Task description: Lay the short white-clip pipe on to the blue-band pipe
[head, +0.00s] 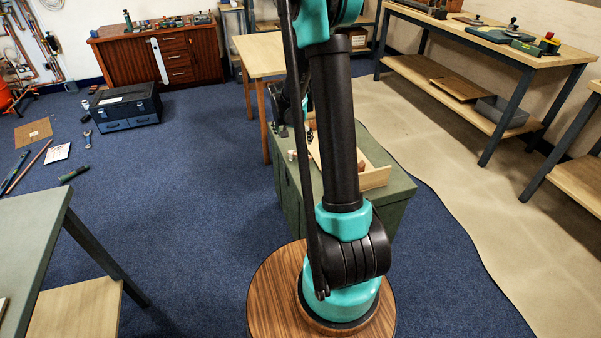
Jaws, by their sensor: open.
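I cannot make out the short white-clip pipe or the blue-band pipe in the head view. My own arm stands upright in the middle of the picture and covers much of the green cabinet (397,200) behind it. A pale wooden tray (376,178) lies on the cabinet top, partly hidden by the arm. A small reddish-brown piece (361,166) shows in it, too small to identify. My gripper does not show clearly; the arm links hide that area.
A wooden table (258,52) stands behind the cabinet. A workbench (480,45) is at the right, a green-topped table (35,225) at the left. A dark toolbox (125,106) and loose tools lie on the blue carpet. Carpet left of the cabinet is clear.

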